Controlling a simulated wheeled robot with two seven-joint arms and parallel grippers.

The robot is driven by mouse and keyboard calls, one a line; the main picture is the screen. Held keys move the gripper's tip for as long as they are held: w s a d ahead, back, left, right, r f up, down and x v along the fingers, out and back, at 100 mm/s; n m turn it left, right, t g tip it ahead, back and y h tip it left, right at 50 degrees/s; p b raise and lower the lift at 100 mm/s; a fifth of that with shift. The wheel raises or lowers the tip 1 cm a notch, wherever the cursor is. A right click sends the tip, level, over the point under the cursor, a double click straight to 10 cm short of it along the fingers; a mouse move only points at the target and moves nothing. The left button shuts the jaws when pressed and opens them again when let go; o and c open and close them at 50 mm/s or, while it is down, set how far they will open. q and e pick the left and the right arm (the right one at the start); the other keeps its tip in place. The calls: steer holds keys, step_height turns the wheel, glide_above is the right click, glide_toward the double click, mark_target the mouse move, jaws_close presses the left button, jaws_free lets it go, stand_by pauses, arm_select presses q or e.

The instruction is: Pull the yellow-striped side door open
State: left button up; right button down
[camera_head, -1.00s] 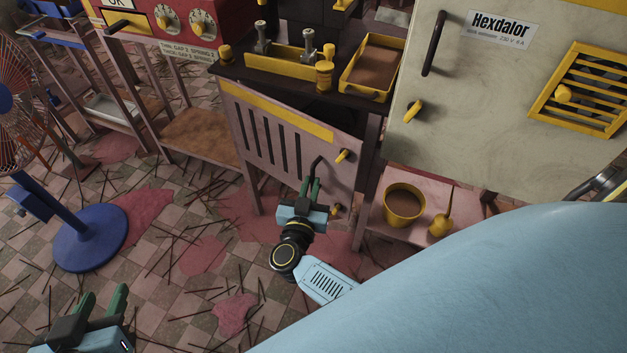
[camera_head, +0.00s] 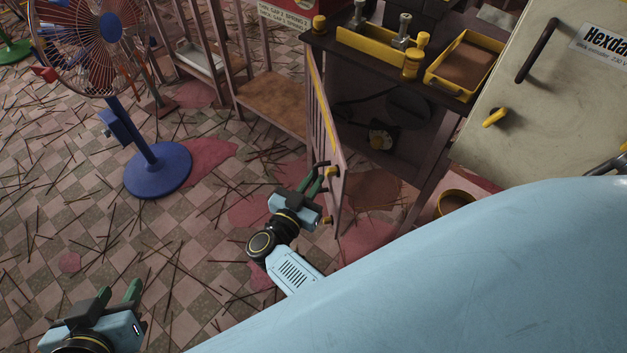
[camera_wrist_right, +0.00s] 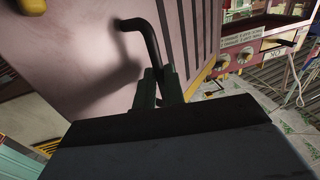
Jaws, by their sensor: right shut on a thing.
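The yellow-striped side door (camera_head: 323,139) is a pinkish slatted panel with a yellow band along its top. It stands swung well out from the dark-topped cabinet, seen nearly edge-on, and the dark inside shows. Its dark bar handle (camera_head: 320,167) is on the outer face; it also shows in the right wrist view (camera_wrist_right: 153,48). My right gripper (camera_head: 312,184) is shut on the handle, its green fingers around the bar in the wrist view (camera_wrist_right: 158,88). My left gripper (camera_head: 118,295) is at the lower left, away from the door, its green fingers apart and empty.
A blue-based fan (camera_head: 157,170) stands left on the tiled floor among scattered sticks and red stains. A yellow tray (camera_head: 437,85) sits on the cabinet top. A cream machine (camera_head: 520,130) and a yellow bucket (camera_head: 456,199) are to the right. My blue body blocks the lower right.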

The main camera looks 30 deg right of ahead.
arm_select(q)
steer(key=shift+r, duration=0.1)
arm_select(e)
steer(key=shift+w+r, duration=0.35)
steer(key=shift+w, duration=0.15)
steer(key=c, duration=1.5)
jaws_free()
steer(key=shift+f, duration=0.15)
arm_select(q)
steer(key=shift+w, duration=0.1)
arm_select(e)
steer(key=shift+s+a, duration=0.1)
